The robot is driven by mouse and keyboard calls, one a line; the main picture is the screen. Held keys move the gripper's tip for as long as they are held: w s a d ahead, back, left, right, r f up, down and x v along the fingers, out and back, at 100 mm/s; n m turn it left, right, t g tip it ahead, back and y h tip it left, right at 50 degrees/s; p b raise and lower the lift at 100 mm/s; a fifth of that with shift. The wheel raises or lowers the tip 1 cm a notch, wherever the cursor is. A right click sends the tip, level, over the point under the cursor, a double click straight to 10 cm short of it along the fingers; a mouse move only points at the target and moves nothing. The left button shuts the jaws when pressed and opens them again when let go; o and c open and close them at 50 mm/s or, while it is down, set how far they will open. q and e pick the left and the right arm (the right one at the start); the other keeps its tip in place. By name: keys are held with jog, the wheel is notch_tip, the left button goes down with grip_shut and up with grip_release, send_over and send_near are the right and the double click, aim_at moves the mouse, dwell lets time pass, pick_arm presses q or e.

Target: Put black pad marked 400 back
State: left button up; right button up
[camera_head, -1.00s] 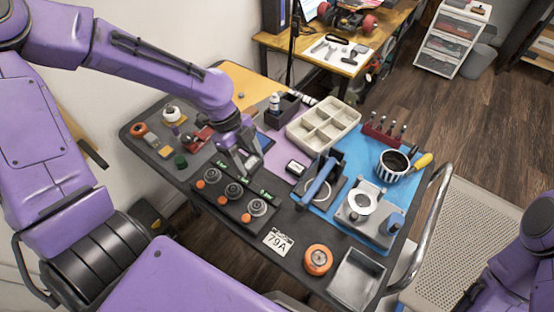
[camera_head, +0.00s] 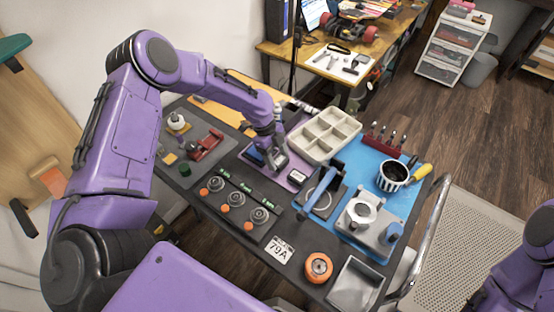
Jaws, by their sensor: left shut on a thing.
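My left gripper (camera_head: 276,162) is low over the purple mat (camera_head: 294,153), pointing down. It is shut on a small dark thing, mostly hidden by the fingers; I cannot read any marking on it. A small black block with a white label (camera_head: 297,177) lies just right of the gripper on the mat, and its label is too small to read. A dark blue flat piece (camera_head: 252,156) lies just left of the gripper. I cannot tell for certain which piece is the black pad marked 400. My right gripper is out of view.
A cream divided tray (camera_head: 325,133) stands just behind and right of the gripper. A blue-handled press (camera_head: 322,190), an orange wheel (camera_head: 318,265) and a grey tray (camera_head: 355,281) are to the right.

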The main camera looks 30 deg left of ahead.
pick_arm(q)
notch_tip(320, 180, down, 2)
jog(key=shift+f, duration=0.1)
jog(key=o, duration=0.5)
jog(key=shift+s+f, duration=0.1)
jog(key=o, duration=0.4)
jog(key=shift+o, duration=0.2)
jog(key=shift+r, duration=0.3)
jog(key=b+v, duration=0.1)
jog(key=v, duration=1.1)
jog(key=shift+b, duration=0.3)
jog(key=shift+f, duration=0.1)
